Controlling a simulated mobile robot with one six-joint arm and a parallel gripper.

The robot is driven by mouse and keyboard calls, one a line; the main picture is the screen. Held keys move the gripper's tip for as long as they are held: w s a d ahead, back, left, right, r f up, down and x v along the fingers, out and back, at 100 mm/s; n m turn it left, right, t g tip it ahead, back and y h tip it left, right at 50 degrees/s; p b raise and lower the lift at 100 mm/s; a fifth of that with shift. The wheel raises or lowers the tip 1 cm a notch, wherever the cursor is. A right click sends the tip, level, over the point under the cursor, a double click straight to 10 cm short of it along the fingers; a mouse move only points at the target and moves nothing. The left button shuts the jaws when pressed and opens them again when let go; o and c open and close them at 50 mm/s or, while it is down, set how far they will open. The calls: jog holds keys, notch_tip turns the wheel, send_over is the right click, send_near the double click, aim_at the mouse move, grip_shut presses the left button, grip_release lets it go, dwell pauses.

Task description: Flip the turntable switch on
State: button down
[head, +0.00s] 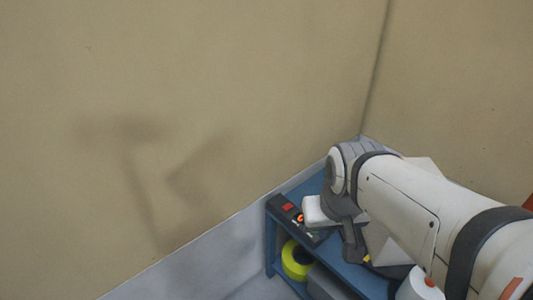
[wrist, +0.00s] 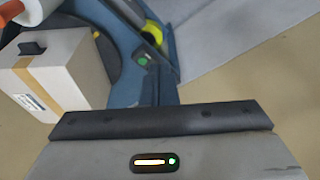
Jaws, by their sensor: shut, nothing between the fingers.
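A dark control box (head: 283,205) sits at the left end of the blue rack's top. It carries a red part (head: 287,208), an orange-red part and a small green part; which is the turntable switch, and its position, I cannot tell. My gripper (head: 352,243) is shut and empty, just right of the box; contact is not clear, and my arm hides part of the rack top. In the wrist view the gripper's dark front edge and pale housing fill the bottom. Beyond them a round green button (wrist: 143,60) shows near a dark strip. The fingertips are not clear there.
The blue rack (head: 272,237) stands against tan walls in a corner. A yellow roll (head: 297,262) lies on a lower level. A taped cardboard box (wrist: 75,70) and a white roll (wrist: 38,10) show in the wrist view. The grey floor left of the rack is clear.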

jog(key=n+g+y+b, duration=0.1)
jog(key=n+g+b, duration=0.2)
jog(key=n+b, duration=0.4)
send_over(285, 208)
jog(key=w+d, duration=0.2)
notch_tip(285, 208, down, 22)
jog(key=shift+s+a+r, duration=0.1)
jog(key=shift+s+a, duration=0.05)
jog(key=shift+s, duration=0.15)
jog(key=f, duration=0.4)
jog(key=a+f, duration=0.1)
jog(key=f, duration=0.4)
jog(key=s+f, duration=0.1)
jog(key=f, duration=0.4)
jog(key=shift+a, duration=0.2)
